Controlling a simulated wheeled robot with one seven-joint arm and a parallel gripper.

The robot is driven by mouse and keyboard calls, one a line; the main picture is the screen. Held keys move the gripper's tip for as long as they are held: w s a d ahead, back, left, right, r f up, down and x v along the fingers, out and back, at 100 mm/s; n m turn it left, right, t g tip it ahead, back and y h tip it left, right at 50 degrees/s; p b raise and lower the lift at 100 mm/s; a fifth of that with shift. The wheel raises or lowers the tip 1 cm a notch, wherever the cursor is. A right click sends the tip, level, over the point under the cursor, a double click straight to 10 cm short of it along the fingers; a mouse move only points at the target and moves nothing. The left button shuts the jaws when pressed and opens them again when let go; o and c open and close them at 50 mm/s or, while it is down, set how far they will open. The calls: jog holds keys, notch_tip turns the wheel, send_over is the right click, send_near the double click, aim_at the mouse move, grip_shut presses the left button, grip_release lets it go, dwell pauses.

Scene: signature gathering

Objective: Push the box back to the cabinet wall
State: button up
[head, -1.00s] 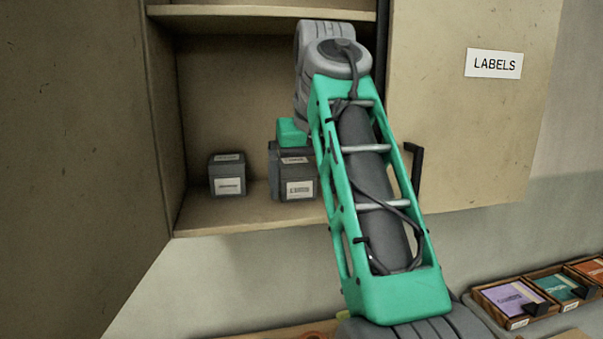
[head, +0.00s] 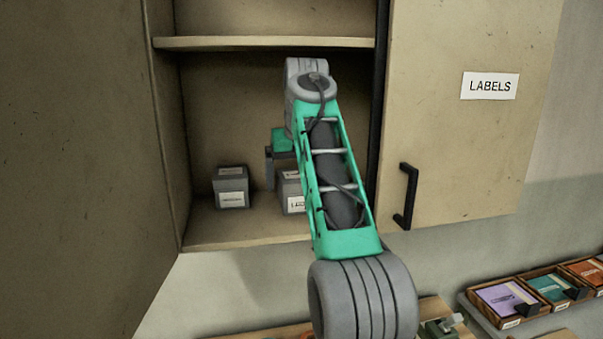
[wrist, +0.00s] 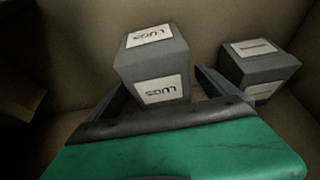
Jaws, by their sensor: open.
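A small grey box with a white label (head: 292,192) stands on the cabinet's lower shelf, partly hidden by my arm in the head view. In the wrist view this box (wrist: 155,62) has labels reading LUGS, upside down, on its top and side. My gripper (head: 280,178) is open, with its green body above and beside the box. In the wrist view my gripper's dark fingers (wrist: 165,90) lie either side of the box's near end. Whether they touch it I cannot tell. The back wall of the cabinet (head: 225,110) is behind it.
A second grey box (head: 231,187) stands to the left on the same shelf; it is at the right in the wrist view (wrist: 258,68). An upper shelf (head: 260,43) runs above my gripper. The open door marked LABELS (head: 440,130) is close right of my arm.

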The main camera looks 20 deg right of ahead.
jog(key=shift+x, duration=1.5)
jog(key=shift+s+a, duration=0.1)
